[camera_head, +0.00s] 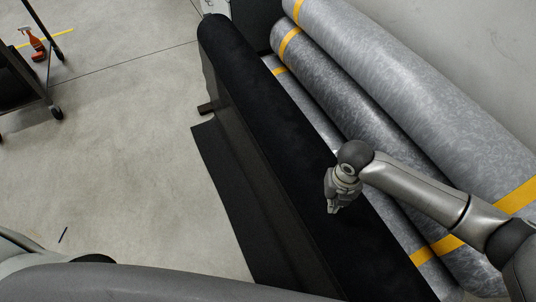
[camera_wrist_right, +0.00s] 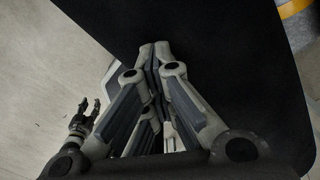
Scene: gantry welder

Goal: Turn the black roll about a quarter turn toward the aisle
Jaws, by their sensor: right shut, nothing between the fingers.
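The long black roll (camera_head: 262,85) runs diagonally from the top middle to the lower right in the head view, with a flat dark sheet or flap (camera_head: 222,185) along its left side. My right gripper (camera_head: 333,210) is over the roll's upper surface, fingers pointing down. It is shut and empty; I cannot tell whether the tips touch the roll. In the right wrist view the roll's black surface (camera_wrist_right: 230,60) fills most of the area around the closed fingertips (camera_wrist_right: 155,48). My left gripper (camera_wrist_right: 88,112) shows small at lower left there, fingers apart, away from the roll.
Several grey mottled rolls with yellow bands (camera_head: 400,80) lie to the right of the black roll, by a pale wall. The concrete floor (camera_head: 120,140) on the left is open. A wheeled dark cart (camera_head: 48,95) and an orange spray bottle (camera_head: 36,45) are at upper left.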

